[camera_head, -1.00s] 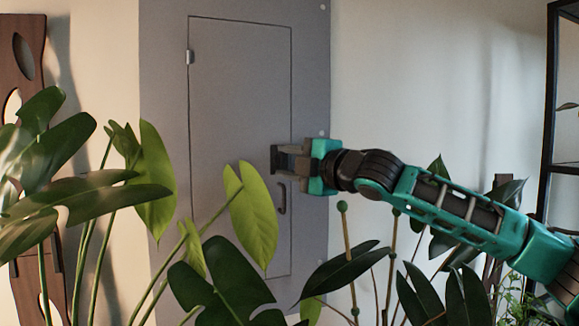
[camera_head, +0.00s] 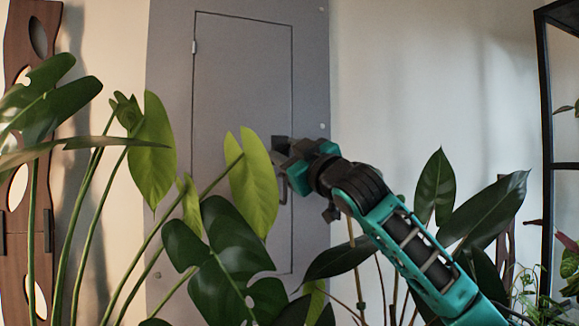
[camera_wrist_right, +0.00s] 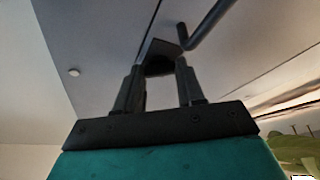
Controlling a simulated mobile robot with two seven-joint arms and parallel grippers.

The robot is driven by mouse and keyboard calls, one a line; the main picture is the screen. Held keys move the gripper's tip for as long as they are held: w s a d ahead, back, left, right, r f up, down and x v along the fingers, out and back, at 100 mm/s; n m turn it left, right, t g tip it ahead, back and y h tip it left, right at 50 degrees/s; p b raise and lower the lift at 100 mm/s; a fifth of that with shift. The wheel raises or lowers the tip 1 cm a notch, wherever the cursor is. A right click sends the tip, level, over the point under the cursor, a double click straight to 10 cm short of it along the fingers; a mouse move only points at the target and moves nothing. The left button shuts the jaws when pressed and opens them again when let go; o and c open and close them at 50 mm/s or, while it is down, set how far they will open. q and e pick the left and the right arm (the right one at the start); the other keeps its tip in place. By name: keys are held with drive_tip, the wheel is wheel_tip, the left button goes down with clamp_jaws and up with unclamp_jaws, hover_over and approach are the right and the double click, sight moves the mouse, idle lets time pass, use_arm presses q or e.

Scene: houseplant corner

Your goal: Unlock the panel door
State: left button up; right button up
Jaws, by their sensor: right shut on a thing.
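The grey panel door (camera_head: 240,85) is flush in its grey frame, with no gap that I can make out. My right gripper (camera_head: 281,157) is at the door's right edge, just above the dark bar handle (camera_head: 284,190). In the right wrist view, its two fingers (camera_wrist_right: 160,72) are shut on a small dark block (camera_wrist_right: 158,48), seemingly the lock's knob or latch. The handle (camera_wrist_right: 208,22) shows beside it there. The fingers partly hide the block, so its exact turn is unclear. My left gripper is not in view.
Monstera leaves (camera_head: 253,185) stand in front of the door's lower part. More large leaves (camera_head: 487,207) surround my right arm. A black shelf frame (camera_head: 545,130) is at the far right, and a wooden cut-out panel (camera_head: 33,190) at the far left.

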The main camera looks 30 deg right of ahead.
drive_tip(key=m+h, duration=0.1)
drive_tip(key=m, duration=0.1)
drive_tip(key=m+h+b, duration=0.1)
drive_tip(key=m, duration=0.1)
drive_tip(key=shift+w+a+f, duration=0.1)
drive_tip(key=shift+a+f, duration=0.05)
drive_tip(key=m+h, duration=0.1)
drive_tip(key=m, duration=0.3)
drive_tip(key=shift+h, duration=0.4)
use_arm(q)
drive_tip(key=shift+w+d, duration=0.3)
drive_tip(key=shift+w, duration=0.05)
use_arm(e)
drive_tip(key=shift+a+m+h, duration=0.1)
drive_tip(key=shift+m+h, duration=0.3)
drive_tip(key=shift+m, duration=0.4)
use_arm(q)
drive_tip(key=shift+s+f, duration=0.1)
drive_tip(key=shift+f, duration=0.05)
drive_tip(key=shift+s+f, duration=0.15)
use_arm(e)
drive_tip(key=o, duration=1)
drive_tip(key=shift+o, duration=0.2)
